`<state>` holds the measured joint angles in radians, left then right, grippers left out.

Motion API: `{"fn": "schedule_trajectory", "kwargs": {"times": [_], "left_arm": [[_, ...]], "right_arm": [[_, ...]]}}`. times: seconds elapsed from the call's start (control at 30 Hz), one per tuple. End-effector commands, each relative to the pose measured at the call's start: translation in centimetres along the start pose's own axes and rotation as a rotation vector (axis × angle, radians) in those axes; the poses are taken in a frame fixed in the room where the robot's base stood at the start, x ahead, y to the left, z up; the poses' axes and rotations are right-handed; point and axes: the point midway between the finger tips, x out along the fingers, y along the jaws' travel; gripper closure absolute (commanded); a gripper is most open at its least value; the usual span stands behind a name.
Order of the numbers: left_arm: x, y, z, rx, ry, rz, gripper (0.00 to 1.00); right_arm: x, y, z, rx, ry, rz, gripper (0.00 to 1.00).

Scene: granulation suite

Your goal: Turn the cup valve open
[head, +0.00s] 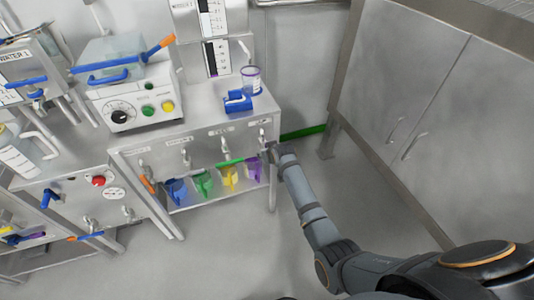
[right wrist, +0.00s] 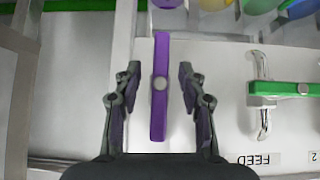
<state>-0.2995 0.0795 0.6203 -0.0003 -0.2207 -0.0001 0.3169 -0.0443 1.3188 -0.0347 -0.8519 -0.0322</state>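A long purple valve handle (right wrist: 161,115) with a round grey hub shows in the right wrist view, running up and down the picture on a pale panel. I cannot read a label for it. My right gripper (right wrist: 160,72) is open, with one finger on each side of the handle and a gap on both sides. In the head view my right gripper (head: 281,149) is at the right end of the bench front, by the rightmost valve (head: 262,136). The gripper and its arm partly hide that spot. My left gripper is not in view.
A green valve handle (right wrist: 285,89) lies crosswise to the right, near an upside-down FEED label (right wrist: 258,160). Several coloured jugs, including a yellow one (head: 229,176), stand on the shelf below. A blue holder (head: 238,101) sits on the bench top. The floor in front is clear.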

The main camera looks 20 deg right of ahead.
Motion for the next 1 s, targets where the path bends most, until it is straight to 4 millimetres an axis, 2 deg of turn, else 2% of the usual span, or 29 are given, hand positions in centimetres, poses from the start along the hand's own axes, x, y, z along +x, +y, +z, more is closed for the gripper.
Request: {"fn": "schedule_trajectory", "kwargs": {"times": [0.23, 0.33, 0.73, 0.83, 1.0], "left_arm": [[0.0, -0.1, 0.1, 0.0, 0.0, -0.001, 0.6], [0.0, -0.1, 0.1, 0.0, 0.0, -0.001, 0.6], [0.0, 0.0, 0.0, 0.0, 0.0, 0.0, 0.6], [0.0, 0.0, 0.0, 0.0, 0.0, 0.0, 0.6], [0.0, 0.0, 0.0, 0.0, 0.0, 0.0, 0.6]], "right_arm": [[-0.2, 0.0, -0.1, 0.0, 0.001, 0.0, 0.59], [-1.0, 0.0, -0.1, 0.0, 0.003, 0.0, 0.59], [-9.6, 0.0, 0.0, 0.001, 0.002, 0.0, 0.59], [-11.0, 0.0, 0.0, 0.001, 0.002, 0.0, 0.59], [-12.0, 0.0, 0.0, 0.0, 0.001, 0.0, 0.59]]}}
